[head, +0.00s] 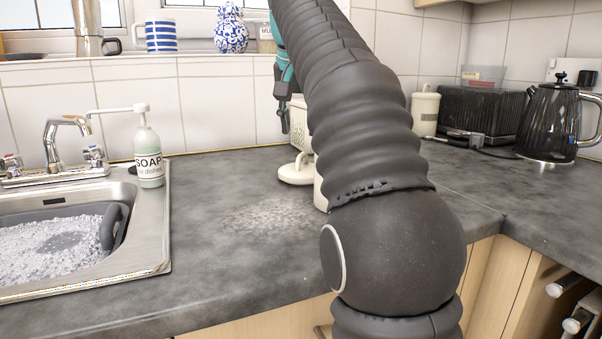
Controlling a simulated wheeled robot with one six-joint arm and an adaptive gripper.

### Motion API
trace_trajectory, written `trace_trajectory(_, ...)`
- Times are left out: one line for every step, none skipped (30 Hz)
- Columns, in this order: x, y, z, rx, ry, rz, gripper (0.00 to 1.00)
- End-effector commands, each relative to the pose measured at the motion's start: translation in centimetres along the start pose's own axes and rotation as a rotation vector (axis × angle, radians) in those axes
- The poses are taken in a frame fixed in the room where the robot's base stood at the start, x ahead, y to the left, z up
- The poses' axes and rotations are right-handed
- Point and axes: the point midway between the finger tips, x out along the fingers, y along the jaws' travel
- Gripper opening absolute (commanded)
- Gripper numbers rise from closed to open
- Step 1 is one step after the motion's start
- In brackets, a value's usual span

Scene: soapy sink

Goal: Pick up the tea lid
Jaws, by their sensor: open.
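A cream lid with a raised handle (295,176) lies on the grey worktop, just left of my arm; it looks like the tea lid, though I see no lettering on it. A cream body (320,192), perhaps a canister, stands right beside it, mostly hidden behind my arm. My gripper (284,118) is above and slightly left of the lid, apart from it, with dark fingers pointing down. It is open with nothing seen in it. Its right part is hidden behind my arm.
A soap bottle (149,155) stands by the sink (158,245) with suds at left. A pale container (298,127) stands behind the lid. A lidded canister (424,111), dark toaster (482,112) and black kettle (549,122) are at right.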

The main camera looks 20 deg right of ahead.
Motion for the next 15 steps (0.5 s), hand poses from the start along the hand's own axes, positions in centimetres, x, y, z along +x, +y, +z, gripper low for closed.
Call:
trace_trajectory(1.1, 0.1, 0.2, 0.001, -0.002, 0.001, 0.42)
trace_trajectory(1.5, 0.1, 0.1, 0.001, -0.001, 0.001, 0.42)
trace_trajectory(1.9, 0.1, 0.1, 0.001, -0.001, 0.001, 0.42)
trace_trajectory(2.2, 0.1, 0.1, 0.001, -0.001, 0.001, 0.42)
trace_trajectory(2.4, 0.1, 0.1, 0.002, -0.001, 0.001, 0.42)
trace_trajectory(2.6, 0.1, 0.1, 0.002, 0.000, 0.001, 0.42)
trace_trajectory(2.7, 0.1, 0.0, 0.002, 0.000, 0.001, 0.42)
trace_trajectory(2.8, 0.1, 0.0, 0.002, 0.001, 0.000, 0.42)
trace_trajectory(2.9, 0.1, 0.0, 0.002, 0.001, 0.000, 0.42)
trace_trajectory(3.1, 0.1, 0.1, 0.002, 0.000, 0.000, 0.42)
trace_trajectory(3.4, 0.0, 0.2, 0.002, 0.000, 0.001, 0.42)
trace_trajectory(3.9, 0.0, 0.3, 0.002, -0.001, 0.001, 0.42)
trace_trajectory(4.3, -0.1, 0.4, 0.002, -0.001, 0.001, 0.42)
trace_trajectory(4.8, -0.1, 0.5, 0.001, -0.001, 0.001, 0.42)
trace_trajectory(5.4, -0.2, 0.7, 0.001, -0.001, 0.001, 0.42)
